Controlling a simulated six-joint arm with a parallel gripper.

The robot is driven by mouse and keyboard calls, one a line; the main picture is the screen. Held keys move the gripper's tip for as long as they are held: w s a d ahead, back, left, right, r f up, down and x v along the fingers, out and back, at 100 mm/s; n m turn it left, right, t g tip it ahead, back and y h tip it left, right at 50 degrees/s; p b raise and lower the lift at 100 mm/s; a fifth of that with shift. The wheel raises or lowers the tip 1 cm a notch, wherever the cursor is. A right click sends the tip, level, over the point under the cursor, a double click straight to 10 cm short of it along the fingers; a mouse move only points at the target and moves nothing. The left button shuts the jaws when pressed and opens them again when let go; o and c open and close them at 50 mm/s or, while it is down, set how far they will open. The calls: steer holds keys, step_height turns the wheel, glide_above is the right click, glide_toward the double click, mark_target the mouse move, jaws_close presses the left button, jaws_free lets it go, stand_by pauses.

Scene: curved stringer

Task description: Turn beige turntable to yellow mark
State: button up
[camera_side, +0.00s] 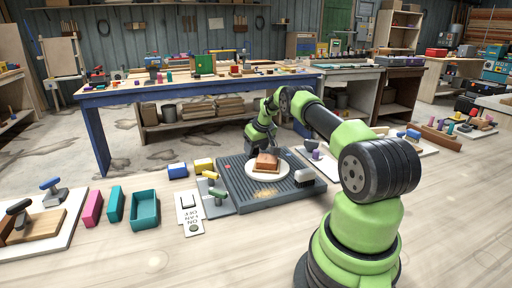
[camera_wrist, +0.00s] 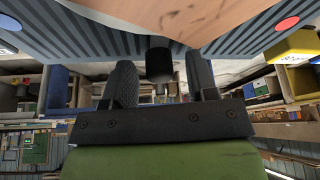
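The turntable (camera_side: 281,172) is a pale round disc on a grey ribbed plate, with a brown wooden block (camera_side: 266,160) on top. My gripper (camera_side: 263,145) is low at the far side of the disc, partly hidden by the block. In the wrist view, my gripper's two dark fingers (camera_wrist: 163,75) are apart. A short dark cylinder (camera_wrist: 159,58) shows between them, with a gap to the right finger; I cannot tell whether it touches the left one. A light brown wooden surface (camera_wrist: 185,14) fills the top of that view. I cannot make out a yellow mark on the plate.
The ribbed plate (camera_side: 240,190) has a red dot (camera_wrist: 287,24) in the wrist view. A teal bin (camera_side: 144,210) is farther left.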

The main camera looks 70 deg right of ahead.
steer(key=shift+r, duration=0.1)
steer(key=v, duration=1)
stand_by(0.4)
steer(key=a+r+n+t+y, duration=0.1)
steer(key=a+r, duration=0.8)
steer(key=a, duration=0.3)
steer(key=a+r+t, duration=0.1)
steer(key=a+r, duration=0.7)
steer(key=a, duration=0.4)
steer(key=s+a+n+t+y, duration=0.1)
steer(key=s+a+y, duration=0.2)
steer(key=s+a, duration=1.2)
steer(key=shift+s+r, duration=0.25)
steer(key=shift+s, duration=0.4)
